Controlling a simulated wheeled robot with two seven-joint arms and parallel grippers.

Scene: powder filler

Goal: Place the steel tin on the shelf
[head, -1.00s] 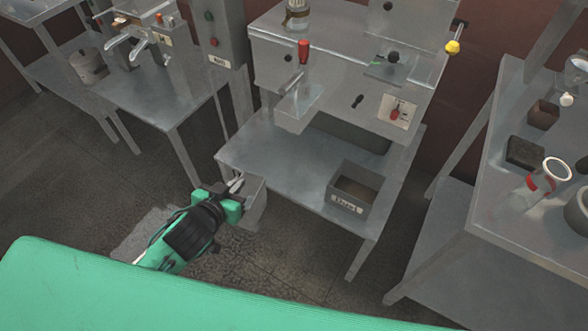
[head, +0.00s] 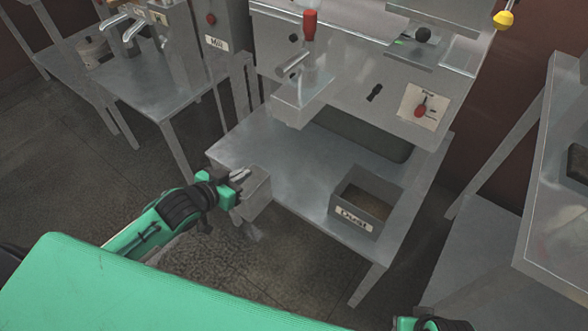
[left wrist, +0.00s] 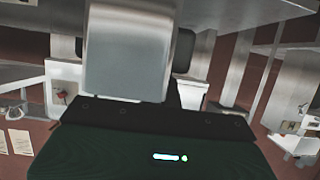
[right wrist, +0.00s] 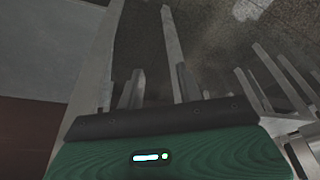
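The steel tin (head: 257,192) is a grey box-shaped metal can. My left gripper (head: 240,180) is shut on it and holds it by the front left edge of the filler's low steel table (head: 290,165). In the left wrist view the tin (left wrist: 130,50) fills the space between the dark fingers. In the head view the tin overlaps the table edge; I cannot tell whether it touches. My right gripper is only partly in the head view at the bottom right. In the right wrist view the right gripper's fingers (right wrist: 160,88) stand apart with nothing between them.
A grey box labelled "Dust" (head: 366,203) stands on the table's right part. The filler's spout (head: 297,100) and body hang above the table's back. The table's left and middle are clear. A mill bench (head: 150,85) is at left, another steel table (head: 560,220) at right.

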